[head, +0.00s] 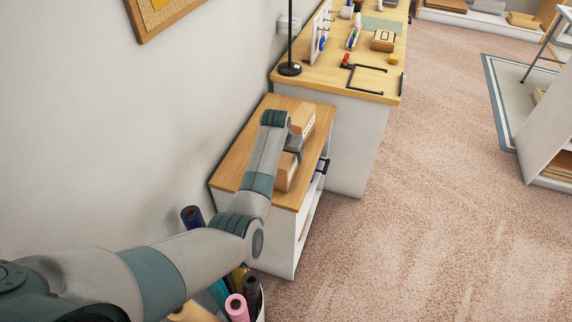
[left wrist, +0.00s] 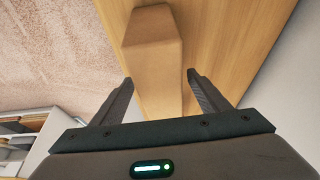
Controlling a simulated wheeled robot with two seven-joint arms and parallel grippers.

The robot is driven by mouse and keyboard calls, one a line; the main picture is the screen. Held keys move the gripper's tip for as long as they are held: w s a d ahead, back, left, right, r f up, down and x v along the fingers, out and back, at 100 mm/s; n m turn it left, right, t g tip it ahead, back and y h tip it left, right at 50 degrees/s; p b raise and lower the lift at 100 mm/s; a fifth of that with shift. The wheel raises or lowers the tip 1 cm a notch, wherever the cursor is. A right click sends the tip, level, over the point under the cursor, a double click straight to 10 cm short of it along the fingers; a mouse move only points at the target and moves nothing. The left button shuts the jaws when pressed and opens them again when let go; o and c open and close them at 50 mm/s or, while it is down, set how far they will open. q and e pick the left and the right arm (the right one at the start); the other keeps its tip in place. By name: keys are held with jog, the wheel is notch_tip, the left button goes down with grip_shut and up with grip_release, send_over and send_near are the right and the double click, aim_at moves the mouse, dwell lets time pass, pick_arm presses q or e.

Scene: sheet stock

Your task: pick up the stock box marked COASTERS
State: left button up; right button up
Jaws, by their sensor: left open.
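Two brown cardboard boxes stand on the low wood-topped cabinet (head: 237,168), one farther back (head: 304,119) and one nearer (head: 285,179). My left arm partly covers both. I cannot read COASTERS on either one. My left gripper (head: 297,152) is over the cabinet top by the boxes. In the left wrist view the left gripper (left wrist: 160,80) is open, with a plain brown box (left wrist: 152,55) in line with the gap between its fingers. The fingers do not visibly grip it. I cannot tell which of the two boxes this is. My right gripper is out of view.
A taller wooden desk (head: 330,82) behind the cabinet holds a black lamp stand (head: 289,69), a small box (head: 383,40) and tools. Rolled sheets (head: 237,306) stand in a bin below my arm. A wall is at left; open carpet (head: 430,210) is at right.

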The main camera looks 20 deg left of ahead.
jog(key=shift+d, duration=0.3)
pick_arm(q)
jog(key=shift+f, duration=0.3)
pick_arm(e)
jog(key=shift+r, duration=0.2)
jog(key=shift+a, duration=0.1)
pick_arm(q)
jog(key=shift+w+r, duration=0.1)
jog(key=c, duration=1.6)
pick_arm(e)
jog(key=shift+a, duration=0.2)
pick_arm(q)
jog(key=shift+o, duration=0.2)
jog(key=shift+r, duration=0.1)
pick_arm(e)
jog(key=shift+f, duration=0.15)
